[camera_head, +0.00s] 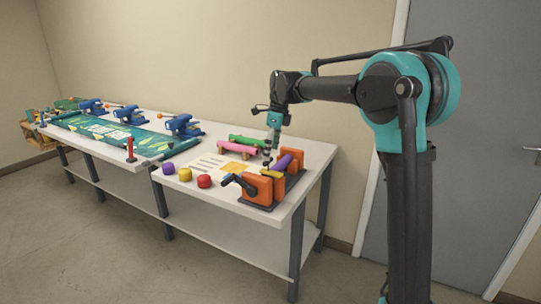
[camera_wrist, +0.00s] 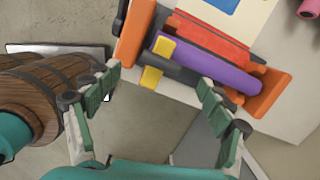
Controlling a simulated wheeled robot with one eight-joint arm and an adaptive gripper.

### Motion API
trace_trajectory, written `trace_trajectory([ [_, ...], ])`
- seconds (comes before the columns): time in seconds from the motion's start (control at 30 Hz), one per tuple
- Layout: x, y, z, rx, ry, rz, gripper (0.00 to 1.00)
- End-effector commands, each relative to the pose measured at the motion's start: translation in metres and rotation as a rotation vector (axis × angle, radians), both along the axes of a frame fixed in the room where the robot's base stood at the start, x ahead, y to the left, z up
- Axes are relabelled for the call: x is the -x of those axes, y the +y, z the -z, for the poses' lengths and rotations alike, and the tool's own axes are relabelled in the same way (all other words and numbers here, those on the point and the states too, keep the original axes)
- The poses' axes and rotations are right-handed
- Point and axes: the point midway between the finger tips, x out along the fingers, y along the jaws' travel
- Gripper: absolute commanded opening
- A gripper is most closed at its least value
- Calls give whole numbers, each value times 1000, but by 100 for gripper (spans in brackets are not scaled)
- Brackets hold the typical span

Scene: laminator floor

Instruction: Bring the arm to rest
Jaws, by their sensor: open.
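My arm reaches out over the right end of a long white table (camera_head: 205,200). My gripper (camera_head: 267,160) points down beside the small orange laminator (camera_head: 260,190), close to its purple roller (camera_head: 283,161). In the wrist view my gripper (camera_wrist: 158,80) has its two fingers spread wide with nothing between the tips. The orange frame, the purple roller (camera_wrist: 205,68) and yellow blocks of the laminator show beyond the fingers. In the head view I cannot tell whether the fingertips touch the laminator.
Purple, red and yellow knobs (camera_head: 204,181) stand along the table's front edge. Pink and green rolls (camera_head: 237,149) lie behind. Blue clamps (camera_head: 183,126) and a printed green banner (camera_head: 104,131) occupy the left part. A grey door (camera_head: 480,150) is at right; open floor lies in front.

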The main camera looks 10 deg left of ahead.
Motion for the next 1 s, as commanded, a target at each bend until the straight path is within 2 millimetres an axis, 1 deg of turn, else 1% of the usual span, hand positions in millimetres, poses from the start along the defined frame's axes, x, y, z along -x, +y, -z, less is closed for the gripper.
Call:
trace_trajectory([
  [0.23,0,-1,0,0,-1,-2,81],
  [0.3,2,-6,2,0,-8,-20,81],
  [0.37,4,-17,6,2,-24,-56,81],
  [0.47,14,-50,18,11,-70,-170,81],
  [0.5,20,-66,25,17,-94,-232,81],
  [0.53,26,-79,30,21,-114,-282,81],
  [0.6,41,-110,45,40,-162,-405,81],
  [0.67,57,-136,58,61,-199,-512,81],
  [0.7,67,-152,67,76,-224,-583,81],
  [0.77,85,-176,81,102,-258,-690,81],
  [0.8,98,-191,91,122,-280,-760,81],
  [0.87,118,-213,105,154,-310,-870,81],
  [0.9,133,-227,116,177,-327,-942,81],
  [0.97,155,-246,132,212,-351,-1049,81],
  [1.0,171,-259,143,238,-364,-1121,81],
])
